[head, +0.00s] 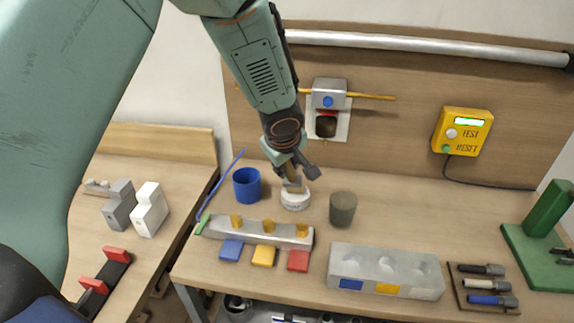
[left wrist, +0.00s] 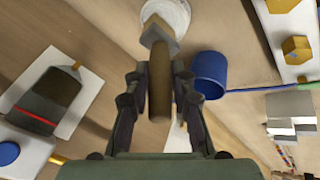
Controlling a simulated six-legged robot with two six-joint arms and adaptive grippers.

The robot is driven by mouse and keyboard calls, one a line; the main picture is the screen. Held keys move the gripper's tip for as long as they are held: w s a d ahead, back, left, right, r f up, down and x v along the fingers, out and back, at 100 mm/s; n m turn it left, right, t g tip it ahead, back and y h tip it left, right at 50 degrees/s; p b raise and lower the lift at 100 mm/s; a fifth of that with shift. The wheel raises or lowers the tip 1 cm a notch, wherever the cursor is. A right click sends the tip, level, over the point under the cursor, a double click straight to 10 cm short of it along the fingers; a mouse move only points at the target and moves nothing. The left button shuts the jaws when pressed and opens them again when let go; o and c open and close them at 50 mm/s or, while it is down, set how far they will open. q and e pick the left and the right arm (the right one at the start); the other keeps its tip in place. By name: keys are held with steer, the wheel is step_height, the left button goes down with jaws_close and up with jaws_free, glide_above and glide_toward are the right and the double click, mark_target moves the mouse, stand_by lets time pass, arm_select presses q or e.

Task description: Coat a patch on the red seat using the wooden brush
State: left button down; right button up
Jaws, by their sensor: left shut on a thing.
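My left gripper (head: 291,165) is shut on the wooden brush (head: 291,172) and points it downward. A red square pad (head: 298,261), the only red seat-like piece I see, lies at the right end of a row with a blue and a yellow pad, in front of a grey rail (head: 260,233). My right gripper is not in view.
A blue cup (head: 247,185) stands left of the pot and a dark grey-green cup (head: 343,208) right of it. A grey block with hollows (head: 385,270) and a pen rack (head: 484,287) are at the front right. A yellow test box (head: 462,131) is on the back panel.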

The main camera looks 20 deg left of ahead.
arm_select(q)
steer(key=shift+s+f+b, duration=0.2)
steer(key=shift+b, duration=0.1)
stand_by(1.1)
steer(key=shift+w+r+p, duration=0.2)
steer(key=shift+r+p, duration=0.7)
steer(key=shift+r, duration=0.25)
steer(key=shift+s+r+p, duration=0.1)
steer(key=shift+r+p, duration=0.75)
steer(key=shift+r, duration=0.4)
steer(key=shift+r+p, duration=0.65)
steer(key=shift+r, duration=0.15)
steer(key=shift+r+p, duration=0.3)
steer(key=shift+r, duration=0.15)
steer(key=shift+f, duration=0.1)
